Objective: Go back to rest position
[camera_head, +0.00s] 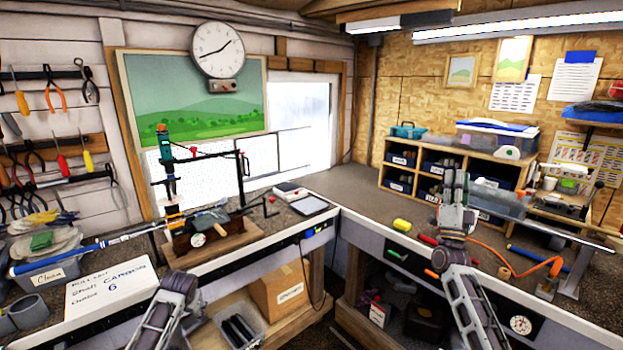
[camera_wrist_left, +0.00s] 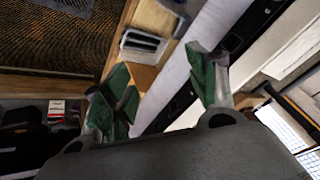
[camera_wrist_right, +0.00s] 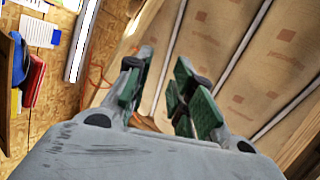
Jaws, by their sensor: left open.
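My right gripper (camera_head: 455,180) points upward over the right bench, in front of the cubby shelf. In the right wrist view its green-padded fingers (camera_wrist_right: 158,88) are apart with nothing between them, facing the ceiling. My left gripper shows in the left wrist view (camera_wrist_left: 162,88), its green-padded fingers spread wide and empty. In that view a bench edge and a bin lie beyond the fingers. In the head view only part of my left arm shows, at the bottom left; its fingers cannot be made out there.
A golf shaft (camera_head: 125,236) lies along the left bench, by a clamp stand (camera_head: 168,165) and a white note card (camera_head: 108,288). A cubby shelf (camera_head: 400,180) stands on the right bench with a yellow item (camera_head: 402,225) before it. The corner between the benches is mostly clear.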

